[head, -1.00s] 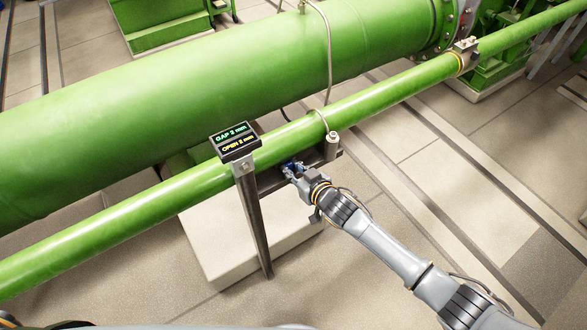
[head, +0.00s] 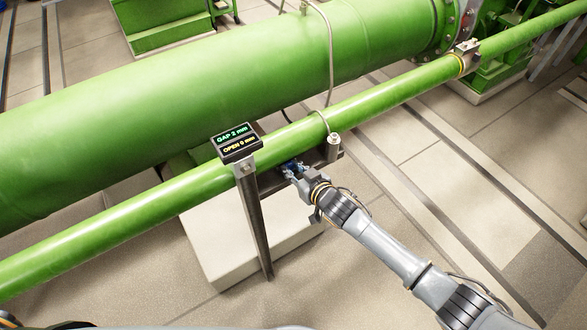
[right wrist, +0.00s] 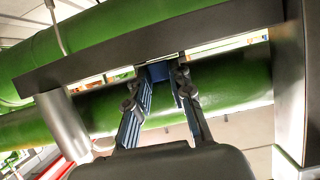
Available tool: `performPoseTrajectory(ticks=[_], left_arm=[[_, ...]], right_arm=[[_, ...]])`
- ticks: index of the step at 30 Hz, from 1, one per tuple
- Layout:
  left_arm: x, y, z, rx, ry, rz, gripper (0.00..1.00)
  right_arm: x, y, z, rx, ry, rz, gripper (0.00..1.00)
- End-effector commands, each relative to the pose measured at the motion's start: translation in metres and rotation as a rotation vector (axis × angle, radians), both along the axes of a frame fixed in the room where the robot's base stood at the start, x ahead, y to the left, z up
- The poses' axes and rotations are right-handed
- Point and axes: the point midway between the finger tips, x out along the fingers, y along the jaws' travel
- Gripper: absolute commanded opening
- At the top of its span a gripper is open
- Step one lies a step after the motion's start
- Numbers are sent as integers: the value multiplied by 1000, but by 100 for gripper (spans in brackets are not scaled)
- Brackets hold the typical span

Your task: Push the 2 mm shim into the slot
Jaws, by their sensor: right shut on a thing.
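My right gripper (head: 292,168) reaches in from the lower right to the dark bracket (head: 328,158) under the thin green pipe. In the right wrist view my two fingers (right wrist: 158,84) are shut on a small blue piece, which I take to be the shim (right wrist: 158,71). The shim's far end meets the edge of the dark bar (right wrist: 225,32). The slot itself is hidden, so I cannot tell how deep the shim sits. A small display (head: 235,144) on a post reads "GAP 2 mm" and, less clearly, "OPEN 0 mm". My left gripper is not in view.
The thin green pipe (head: 400,92) and a large green pipe (head: 200,85) run across behind the bracket. The display post (head: 254,215) stands just left of my right gripper. A pale block (head: 215,250) lies below. The floor at right is open.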

Motion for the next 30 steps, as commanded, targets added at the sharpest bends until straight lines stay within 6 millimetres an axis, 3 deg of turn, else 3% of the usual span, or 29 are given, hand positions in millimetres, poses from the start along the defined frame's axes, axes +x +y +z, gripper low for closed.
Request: performPoseTrajectory(ticks=[14,15,18,25,28,30], left_arm=[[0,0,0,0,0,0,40],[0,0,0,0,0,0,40],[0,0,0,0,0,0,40],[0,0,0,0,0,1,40],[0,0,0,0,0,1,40],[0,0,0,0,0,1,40]], right_arm=[[0,0,0,0,0,-1,0],[0,0,0,0,0,-1,26],[0,0,0,0,0,-1,46],[0,0,0,0,0,-1,48],[0,0,0,-1,1,-1,66],[0,0,0,-1,1,-1,71]])
